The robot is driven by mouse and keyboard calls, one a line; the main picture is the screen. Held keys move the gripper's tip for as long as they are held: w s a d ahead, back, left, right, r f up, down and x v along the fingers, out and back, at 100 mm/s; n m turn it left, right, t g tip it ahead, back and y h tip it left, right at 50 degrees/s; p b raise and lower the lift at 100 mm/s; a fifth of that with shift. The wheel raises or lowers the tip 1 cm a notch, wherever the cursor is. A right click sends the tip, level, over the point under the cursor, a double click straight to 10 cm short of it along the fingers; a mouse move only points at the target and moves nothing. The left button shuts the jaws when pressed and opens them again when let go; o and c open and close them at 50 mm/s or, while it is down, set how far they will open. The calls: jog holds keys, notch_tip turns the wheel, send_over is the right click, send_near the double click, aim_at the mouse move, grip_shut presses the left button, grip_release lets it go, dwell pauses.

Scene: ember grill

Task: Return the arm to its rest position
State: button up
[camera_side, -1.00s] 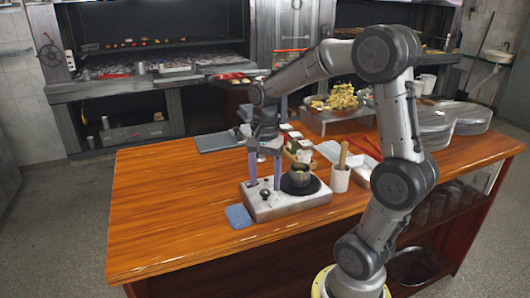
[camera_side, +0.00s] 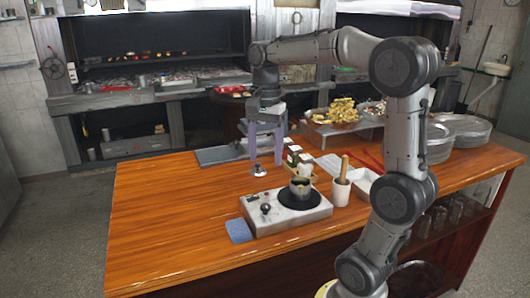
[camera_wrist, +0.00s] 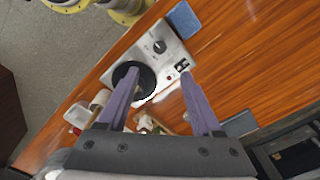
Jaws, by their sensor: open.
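My gripper (camera_side: 266,160) hangs pointing down above the wooden table (camera_side: 160,220), behind the hot plate in the side view. In the wrist view my gripper (camera_wrist: 158,73) has its two purple fingers spread wide, with nothing held between them. The hot plate also shows in the wrist view (camera_wrist: 150,50). A small metallic item (camera_side: 259,170) appears just below the fingertips in the side view; its contact with the table is unclear.
A blue sponge (camera_side: 239,230) lies left of the hot plate. A white crock (camera_side: 341,191) with a wooden handle stands right of it. Fries (camera_side: 343,111) and stacked plates (camera_side: 455,140) are at the back right. The table's left half is clear.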

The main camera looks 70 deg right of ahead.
jog(key=s+a+r+n+t, duration=0.1)
jog(key=s+a+n, duration=0.2)
jog(key=a, duration=0.2)
jog(key=s+a+n+t, duration=0.2)
jog(key=s+a+n, duration=0.1)
jog(key=a, duration=0.2)
jog(key=s+a+f+n+t, duration=0.2)
jog(key=s+a+f+n, duration=0.2)
jog(key=n, duration=0.8)
notch_tip(320, 180, down, 3)
jog(key=shift+r+t, duration=0.1)
jog(key=shift+t, duration=0.2)
